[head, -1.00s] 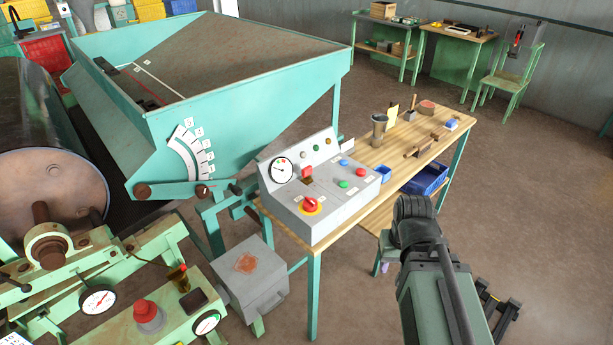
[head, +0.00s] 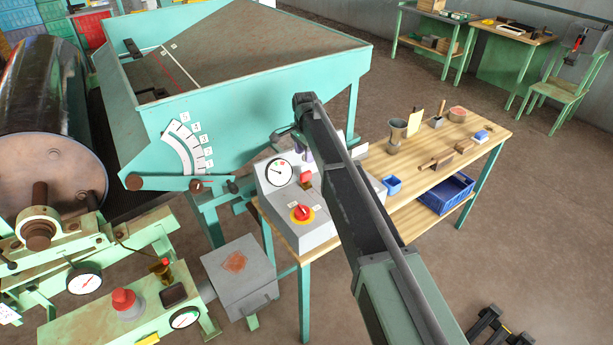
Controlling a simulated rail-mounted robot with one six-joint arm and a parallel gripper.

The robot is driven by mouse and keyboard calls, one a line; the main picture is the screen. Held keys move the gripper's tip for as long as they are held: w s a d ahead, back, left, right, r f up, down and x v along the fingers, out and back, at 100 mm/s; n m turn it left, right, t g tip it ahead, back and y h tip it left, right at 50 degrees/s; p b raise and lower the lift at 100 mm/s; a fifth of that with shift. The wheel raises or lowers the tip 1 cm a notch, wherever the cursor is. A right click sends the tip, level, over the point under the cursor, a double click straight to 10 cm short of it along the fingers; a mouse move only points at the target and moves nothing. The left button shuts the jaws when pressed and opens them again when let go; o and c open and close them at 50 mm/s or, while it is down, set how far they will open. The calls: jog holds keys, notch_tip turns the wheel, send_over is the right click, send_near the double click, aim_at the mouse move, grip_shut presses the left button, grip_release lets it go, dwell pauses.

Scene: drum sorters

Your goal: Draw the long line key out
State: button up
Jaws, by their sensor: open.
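The grey control console (head: 262,222) stands at the left end of the wooden bench, with a round dial (head: 279,172) and a red knob on a yellow ring (head: 302,213). A small red piece (head: 306,177) stands on its face between them; I cannot tell whether this is the long line key. My arm reaches over the console and hides its right side. My gripper (head: 305,156) hangs below the wrist, over the back of the console near the red piece. It is open, small and partly hidden; I see nothing held.
The wooden bench (head: 432,181) carries a grey cup (head: 396,133), a blue bin (head: 392,186) and small tools to the right. A teal hopper (head: 245,95) rises close behind the console. A large drum (head: 50,110) and gauges are at left.

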aim_at(306, 172)
jog(key=shift+s+a+f, duration=0.1)
jog(key=shift+a, duration=0.05)
notch_tip(306, 172, down, 11)
jog(key=b, duration=1.1)
jog(key=shift+f, duration=0.15)
jog(key=shift+d+r, duration=0.2)
jog(key=shift+r, duration=0.05)
grip_shut()
jog(key=shift+r, duration=0.1)
notch_tip(306, 172, up, 20)
jog(key=p, duration=2)
